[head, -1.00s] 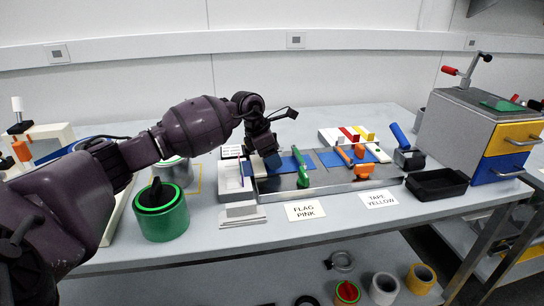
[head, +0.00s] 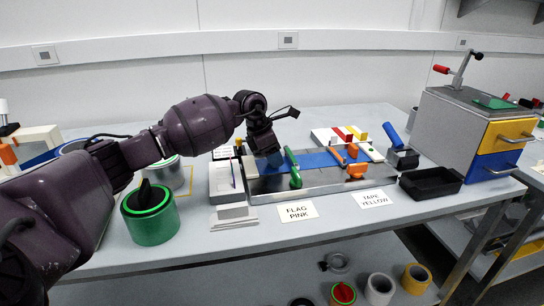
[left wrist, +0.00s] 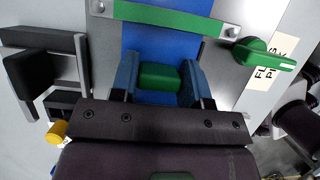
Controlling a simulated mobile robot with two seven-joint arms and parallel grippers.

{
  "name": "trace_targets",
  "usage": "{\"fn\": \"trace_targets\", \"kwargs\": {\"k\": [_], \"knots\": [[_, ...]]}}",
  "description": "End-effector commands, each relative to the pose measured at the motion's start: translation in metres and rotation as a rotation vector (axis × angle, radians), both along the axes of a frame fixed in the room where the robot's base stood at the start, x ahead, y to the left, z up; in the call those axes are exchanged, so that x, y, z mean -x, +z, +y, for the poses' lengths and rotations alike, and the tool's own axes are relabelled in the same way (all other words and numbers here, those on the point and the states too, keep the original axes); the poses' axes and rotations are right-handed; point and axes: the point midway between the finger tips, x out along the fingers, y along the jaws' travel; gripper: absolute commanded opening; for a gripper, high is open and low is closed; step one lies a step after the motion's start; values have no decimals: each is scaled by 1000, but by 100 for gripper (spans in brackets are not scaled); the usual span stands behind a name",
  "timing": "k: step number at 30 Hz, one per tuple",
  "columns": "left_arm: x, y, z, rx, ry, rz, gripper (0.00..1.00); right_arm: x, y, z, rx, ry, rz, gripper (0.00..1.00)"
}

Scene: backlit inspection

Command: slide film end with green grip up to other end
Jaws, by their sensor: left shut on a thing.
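My left gripper (head: 274,163) is over the left part of the metal splicing plate (head: 325,185). In the left wrist view its two blue fingers (left wrist: 160,85) are shut on the green grip (left wrist: 159,77), which lies on the blue film (left wrist: 150,40). In the head view the grip is hidden by the gripper. The blue film (head: 318,160) runs right from under the green clamp bar (head: 292,165) to the orange clamp bar (head: 351,158), with no clear gap visible between the ends. My right gripper is not in view.
Cards reading FLAG PINK (head: 297,212) and TAPE YELLOW (head: 373,199) lie in front. A black tray (head: 430,184) and grey cabinet (head: 470,135) stand right.

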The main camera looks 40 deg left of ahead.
Motion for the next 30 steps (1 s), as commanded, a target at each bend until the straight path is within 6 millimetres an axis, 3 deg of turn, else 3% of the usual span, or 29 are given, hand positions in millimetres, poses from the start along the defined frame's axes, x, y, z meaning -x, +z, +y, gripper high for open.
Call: {"fn": "trace_targets", "kwargs": {"k": [1,5,16,30], "knots": [[-1,1,-1,2,-1,-5,47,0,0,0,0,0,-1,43],[-1,1,-1,3,-1,-4,67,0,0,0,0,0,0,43],[1,5,1,1,0,-4,68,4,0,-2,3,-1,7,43],[23,78,19,1,0,-10,68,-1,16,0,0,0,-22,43]]}}
